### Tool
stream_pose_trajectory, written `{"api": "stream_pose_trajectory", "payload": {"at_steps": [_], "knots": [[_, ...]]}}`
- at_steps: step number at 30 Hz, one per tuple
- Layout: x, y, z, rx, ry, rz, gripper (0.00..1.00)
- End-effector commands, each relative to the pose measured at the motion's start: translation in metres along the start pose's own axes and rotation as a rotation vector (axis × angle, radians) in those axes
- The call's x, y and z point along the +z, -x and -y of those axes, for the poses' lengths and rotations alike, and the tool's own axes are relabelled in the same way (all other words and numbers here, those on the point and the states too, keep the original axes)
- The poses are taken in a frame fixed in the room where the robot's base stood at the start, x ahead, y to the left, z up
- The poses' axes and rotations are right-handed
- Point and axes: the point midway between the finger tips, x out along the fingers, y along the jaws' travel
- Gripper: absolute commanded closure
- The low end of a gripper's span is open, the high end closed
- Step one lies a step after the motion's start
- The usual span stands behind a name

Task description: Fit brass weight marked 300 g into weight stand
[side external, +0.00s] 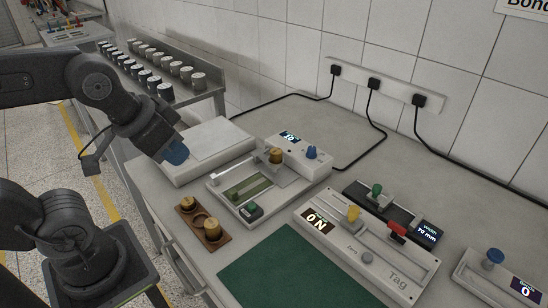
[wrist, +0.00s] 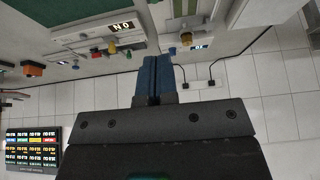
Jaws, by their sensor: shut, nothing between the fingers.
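The weight stand (side external: 222,240) is a small brown wooden block on the bench, left of the middle in the side view. Two brass weights sit on it, one at the back (side external: 187,203) and a taller one at the front (side external: 212,228), with a round socket showing between them. Another brass weight (side external: 276,155) stands on the white device behind. The markings are too small to read, so I cannot tell which is 300 g. My gripper (side external: 175,153) has blue fingers, shut and empty, above and behind the stand. The fingers also show shut in the wrist view (wrist: 155,75).
A white flat-topped box (side external: 205,150) lies close to my gripper. The white device with a green strip (side external: 250,188) is right of the stand. A tag device (side external: 365,250), a black width unit and a green mat (side external: 270,270) fill the right and front.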

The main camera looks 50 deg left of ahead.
Motion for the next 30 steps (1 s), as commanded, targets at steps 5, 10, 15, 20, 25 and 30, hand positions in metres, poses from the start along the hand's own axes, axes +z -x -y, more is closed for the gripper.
{"api": "stream_pose_trajectory", "payload": {"at_steps": [5, 10, 15, 20, 25, 30], "knots": [[0.0000, 0.0000, 0.0000, 0.000, 0.000, 0.000, 1.00], [0.0000, 0.0000, 0.0000, 0.000, 0.000, 0.000, 1.00], [0.0000, 0.0000, 0.0000, 0.000, 0.000, 0.000, 0.85], [0.0000, 0.0000, 0.0000, 0.000, 0.000, 0.000, 0.69], [0.0000, 0.0000, 0.0000, 0.000, 0.000, 0.000, 0.53], [0.0000, 0.0000, 0.0000, 0.000, 0.000, 0.000, 0.37]]}}
